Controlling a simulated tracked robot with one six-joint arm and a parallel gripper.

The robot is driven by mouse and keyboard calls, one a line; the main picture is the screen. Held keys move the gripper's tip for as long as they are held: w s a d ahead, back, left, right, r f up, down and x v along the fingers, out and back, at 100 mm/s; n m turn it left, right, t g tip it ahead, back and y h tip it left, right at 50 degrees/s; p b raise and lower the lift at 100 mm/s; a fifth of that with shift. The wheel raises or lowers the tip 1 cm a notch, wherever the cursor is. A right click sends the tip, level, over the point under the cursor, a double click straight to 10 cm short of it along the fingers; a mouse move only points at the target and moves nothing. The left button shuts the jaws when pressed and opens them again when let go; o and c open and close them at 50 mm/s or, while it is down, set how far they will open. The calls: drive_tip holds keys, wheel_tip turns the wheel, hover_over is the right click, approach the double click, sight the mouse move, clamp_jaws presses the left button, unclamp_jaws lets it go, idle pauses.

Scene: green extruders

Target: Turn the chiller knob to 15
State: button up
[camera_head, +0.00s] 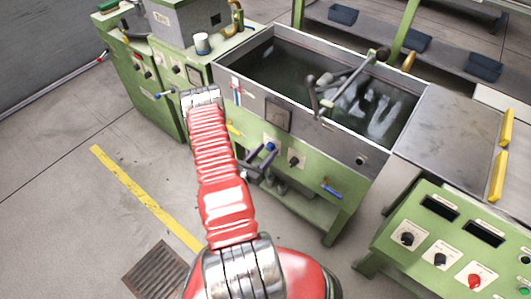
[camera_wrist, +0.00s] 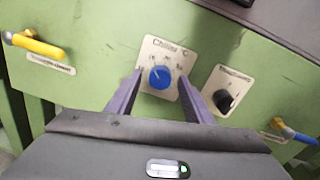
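The blue chiller knob (camera_wrist: 160,78) sits on a white plate labelled "Chiller °C" (camera_wrist: 164,47) on the green panel. Its pale pointer mark appears to lean up and slightly left; the scale numbers are too small to read surely. In the head view the knob (camera_head: 271,147) shows just above my gripper (camera_head: 265,156). In the wrist view my gripper (camera_wrist: 159,72) is open, its two dark fingers pointing at the plate, one to each side of the knob. The fingers appear apart from the knob; I cannot tell how far their tips are from the panel.
A black knob (camera_wrist: 224,101) on its own plate is close right of the right finger. A yellow handle (camera_wrist: 38,45) is at left and a blue handle (camera_wrist: 293,133) at right. The open tank (camera_head: 330,90) stands above the panel.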

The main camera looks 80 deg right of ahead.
drive_tip(key=v, duration=1.4)
idle(0.4)
drive_tip(key=shift+d+f, duration=0.1)
idle(0.5)
